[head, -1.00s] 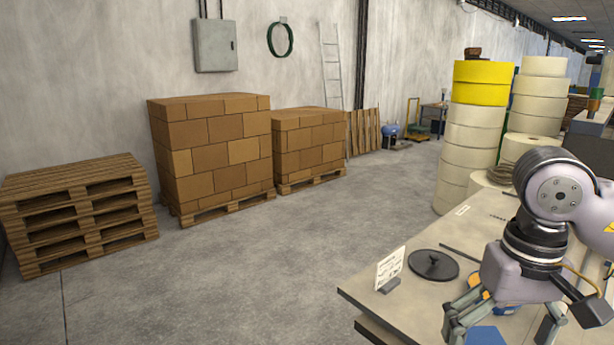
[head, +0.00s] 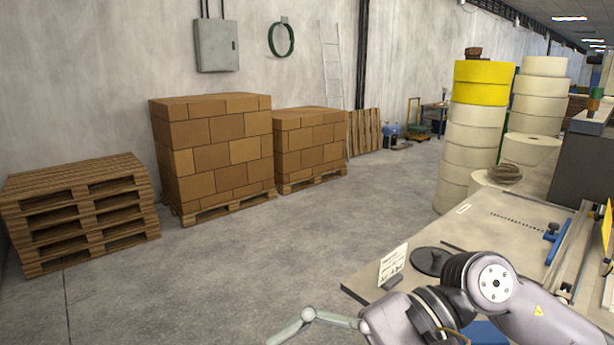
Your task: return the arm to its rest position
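One arm of mine comes in from the lower right, with a grey wrist and a round joint. Its gripper (head: 312,318) is at the bottom edge, left of the table's near corner and over the floor side. One bent grey-green finger shows. The other finger and the fingertips are cut off or hidden, so I cannot tell how wide it is or see anything held. My other arm is out of view. A worktable (head: 500,222) stands at the right, partly behind my arm.
A small sign (head: 393,264) and a black disc (head: 428,260) are on the table close to my arm. A blue clamp (head: 551,233) is farther right. Stacked rolls (head: 470,150) stand behind. Pallets (head: 80,215) and carton stacks (head: 212,150) line the wall. The floor between is clear.

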